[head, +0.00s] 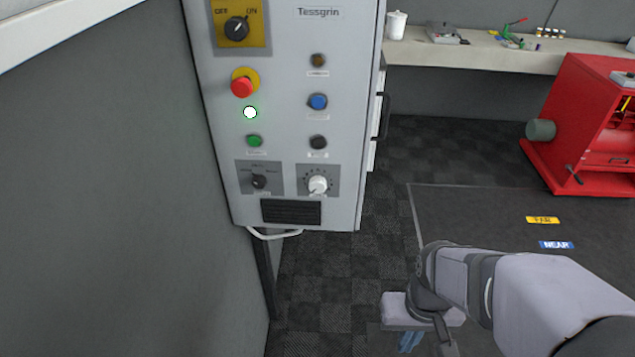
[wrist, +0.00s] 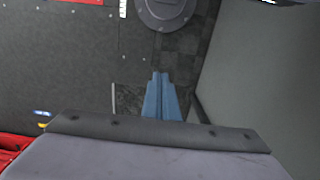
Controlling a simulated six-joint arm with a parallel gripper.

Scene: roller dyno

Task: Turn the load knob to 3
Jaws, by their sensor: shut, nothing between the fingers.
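The load knob appears to be the white round knob (head: 318,184) at the lower right of the grey control cabinet (head: 287,110) in the head view. It sits on a grey plate with dial marks around it; its label and numbers are too small to read, and I cannot tell where it points. My gripper (head: 410,341) is low in the head view, well below and to the right of the knob and apart from the cabinet. In the wrist view its blue fingers (wrist: 160,95) are together and empty, over the dark floor. The knob is not seen in the wrist view.
The cabinet also carries a black selector (head: 259,181), a red emergency button (head: 242,87), a blue button (head: 318,101), a green button (head: 254,141) and an OFF/ON switch (head: 236,28). A red machine (head: 585,130) stands at right. Floor between gripper and cabinet is clear.

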